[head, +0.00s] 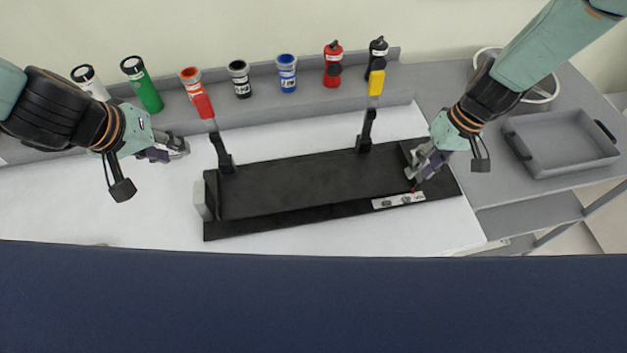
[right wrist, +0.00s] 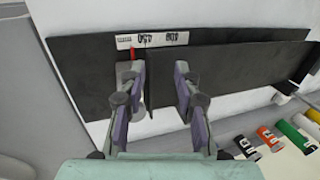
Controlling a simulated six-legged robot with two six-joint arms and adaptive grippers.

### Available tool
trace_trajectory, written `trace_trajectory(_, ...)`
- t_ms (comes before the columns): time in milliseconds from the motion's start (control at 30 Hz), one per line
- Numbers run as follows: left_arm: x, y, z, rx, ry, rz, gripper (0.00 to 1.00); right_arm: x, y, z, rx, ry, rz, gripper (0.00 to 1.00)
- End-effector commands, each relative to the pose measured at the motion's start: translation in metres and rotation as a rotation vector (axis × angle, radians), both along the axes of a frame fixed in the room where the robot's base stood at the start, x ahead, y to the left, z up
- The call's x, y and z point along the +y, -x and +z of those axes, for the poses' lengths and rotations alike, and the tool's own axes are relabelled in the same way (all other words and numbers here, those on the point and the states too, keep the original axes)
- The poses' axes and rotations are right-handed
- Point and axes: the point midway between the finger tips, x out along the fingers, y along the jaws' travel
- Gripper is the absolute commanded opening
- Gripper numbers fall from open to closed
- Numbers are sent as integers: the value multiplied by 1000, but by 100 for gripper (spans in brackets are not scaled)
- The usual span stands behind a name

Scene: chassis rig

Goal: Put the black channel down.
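The black channel (head: 310,185) is a long dark piece lying lengthwise along the black rig on the white table top. It also shows in the right wrist view (right wrist: 235,75). Black against black hides its exact edges. My right gripper (head: 425,165) is at the right end of the rig, close over it. My left gripper (head: 172,152) is off the rig's left end, apart from the channel and holding nothing visible. Its finger gap is unclear.
Clamps with a red handle (head: 204,106) and a yellow handle (head: 376,82) rise behind the channel. Several bottles and cans line the back ledge, including a green one (head: 142,84). A grey tray (head: 565,160) stands at the right. A pale label plate (head: 398,201) sits on the rig's front.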

Motion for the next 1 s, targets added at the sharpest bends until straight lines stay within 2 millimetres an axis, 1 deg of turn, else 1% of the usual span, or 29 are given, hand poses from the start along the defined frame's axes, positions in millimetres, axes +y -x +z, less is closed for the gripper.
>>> trace_trajectory(167,0,0,0,0,0,0,31,-7,-4,23,-4,-2,-2,32)
trace_trajectory(400,0,0,0,0,0,0,31,-21,-9,71,-3,-3,-1,32)
trace_trajectory(500,0,0,0,0,0,0,31,-27,-9,87,-1,-2,-2,32)
trace_trajectory(600,0,0,0,0,0,-1,31,-31,-11,100,0,-2,0,32)
trace_trajectory(700,0,0,0,0,0,0,31,-33,-11,107,1,-2,-2,32)
trace_trajectory(800,0,0,0,0,0,0,31,-34,-11,111,3,-1,0,32)
trace_trajectory(1000,0,0,0,0,0,0,31,-35,-11,112,3,-1,0,32)
